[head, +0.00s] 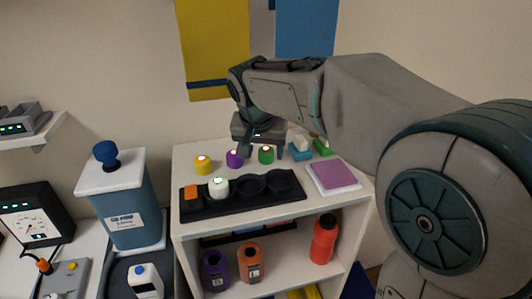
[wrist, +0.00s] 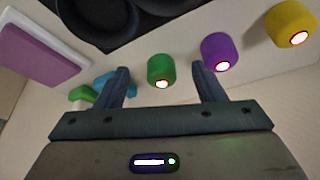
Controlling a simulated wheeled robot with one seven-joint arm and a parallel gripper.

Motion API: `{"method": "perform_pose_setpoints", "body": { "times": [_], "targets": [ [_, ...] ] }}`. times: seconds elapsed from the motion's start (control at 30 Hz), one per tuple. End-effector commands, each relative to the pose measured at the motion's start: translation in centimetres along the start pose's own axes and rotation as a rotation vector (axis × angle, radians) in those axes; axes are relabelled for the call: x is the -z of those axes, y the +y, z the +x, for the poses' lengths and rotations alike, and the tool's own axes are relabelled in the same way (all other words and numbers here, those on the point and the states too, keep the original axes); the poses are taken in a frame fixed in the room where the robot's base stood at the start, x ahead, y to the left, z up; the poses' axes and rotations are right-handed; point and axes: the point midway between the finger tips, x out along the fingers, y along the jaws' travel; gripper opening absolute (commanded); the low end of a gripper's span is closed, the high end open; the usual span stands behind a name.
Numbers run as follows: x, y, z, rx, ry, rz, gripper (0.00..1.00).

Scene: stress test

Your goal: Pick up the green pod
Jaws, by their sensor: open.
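The green pod (head: 266,155) is a short cylinder with a light end, standing on the white shelf top behind the black holder. In the wrist view the green pod (wrist: 161,70) shows between and beyond my two fingers. My gripper (head: 262,150) is open and empty above the back of the shelf top; its fingers also show in the wrist view (wrist: 160,80). A purple pod (head: 234,159) stands close to the left of the green one in the head view. A yellow pod (head: 203,165) stands further left.
The black holder (head: 239,211) carries an orange block (head: 192,192) and a white pod (head: 218,187); its two right cups look empty. A purple-topped pad (head: 333,175) and blue and green pieces (head: 321,147) lie right. Bottles (head: 249,263) stand on the shelf below.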

Motion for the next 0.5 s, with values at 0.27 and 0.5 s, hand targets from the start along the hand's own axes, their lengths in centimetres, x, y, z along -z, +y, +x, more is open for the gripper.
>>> {"method": "perform_pose_setpoints", "body": {
  "times": [0.27,0.5],
  "targets": [
    [2.9,0.1,2.5,-0.003,-0.004,0.001,0.63],
    [2.9,0.0,4.2,-0.001,0.000,0.001,0.63]
  ]
}}
